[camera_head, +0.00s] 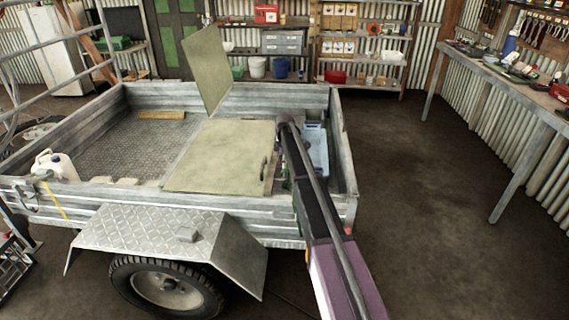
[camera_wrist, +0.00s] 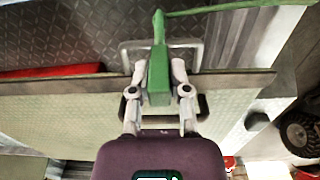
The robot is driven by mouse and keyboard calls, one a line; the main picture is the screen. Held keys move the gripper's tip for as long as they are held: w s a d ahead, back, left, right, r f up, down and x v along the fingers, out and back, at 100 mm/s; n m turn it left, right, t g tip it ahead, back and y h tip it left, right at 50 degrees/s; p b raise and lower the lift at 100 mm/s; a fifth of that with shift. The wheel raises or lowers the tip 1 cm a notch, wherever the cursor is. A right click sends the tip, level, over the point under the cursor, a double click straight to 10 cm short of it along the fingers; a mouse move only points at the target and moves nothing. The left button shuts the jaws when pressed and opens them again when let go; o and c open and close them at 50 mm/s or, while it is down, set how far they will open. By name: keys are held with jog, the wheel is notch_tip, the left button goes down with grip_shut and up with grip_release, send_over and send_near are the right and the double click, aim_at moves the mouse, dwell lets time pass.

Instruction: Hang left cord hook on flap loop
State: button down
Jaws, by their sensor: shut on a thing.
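My gripper (camera_wrist: 158,72) is shut on a green cord hook (camera_wrist: 159,85), with one pale finger on each side of it. A green cord (camera_wrist: 215,9) runs from the hook's top end to the right. A pale grey loop (camera_wrist: 124,54) shows behind the hook and fingertips, at the edge of the flap (camera_wrist: 60,105). I cannot tell whether the hook touches or passes through this loop. A dark bracket (camera_wrist: 131,93) lies closer to my wrist. In the head view the flat green flap (camera_head: 225,150) lies over the trailer, and my arm hides most of the gripper.
The trailer's side wall (camera_head: 245,228) and mudguard (camera_head: 150,225) stand in front. Another panel (camera_head: 208,75) stands raised behind the flap. A blue crate (camera_head: 318,150) sits in the trailer, right of my arm. A white jug (camera_head: 55,166) stands at left. The floor at right is clear.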

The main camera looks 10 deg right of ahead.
jog(key=shift+f, duration=0.1)
jog(key=c, duration=0.5)
grip_release()
jog(key=o, duration=0.5)
jog(key=shift+r+p, duration=4.5)
jog(key=shift+r, duration=0.05)
